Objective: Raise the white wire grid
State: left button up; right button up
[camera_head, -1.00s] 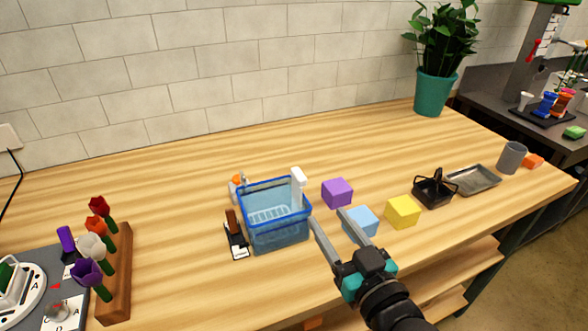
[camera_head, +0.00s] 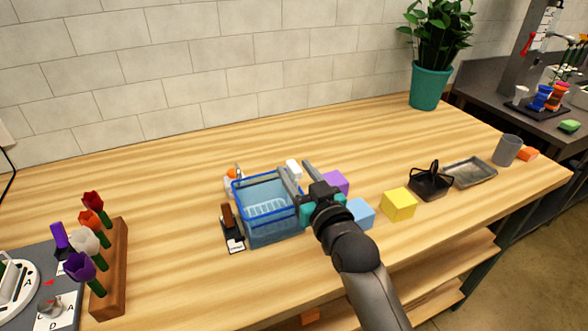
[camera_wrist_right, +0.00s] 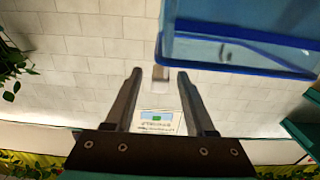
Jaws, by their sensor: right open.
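The white wire grid (camera_head: 264,209) sits low inside a clear blue tank (camera_head: 262,233) with a darker blue rim. A white upright tab (camera_head: 293,168), which looks like the grid's handle, stands at the tank's right side. My right gripper (camera_head: 296,170) is open, with a finger on either side of this tab in the head view. The link between tab and grid is hidden. My left gripper is not in view.
A purple block (camera_head: 335,180), a light blue block (camera_head: 361,213) and a yellow block (camera_head: 399,204) are right of the tank. A small dark stand (camera_head: 232,232) is close on its left. A wooden flower rack (camera_head: 112,270) stands at left. The table behind is clear.

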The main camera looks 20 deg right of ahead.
jog(key=shift+w+a, duration=0.1)
jog(key=shift+w, duration=0.75)
grip_shut()
dwell(0.9)
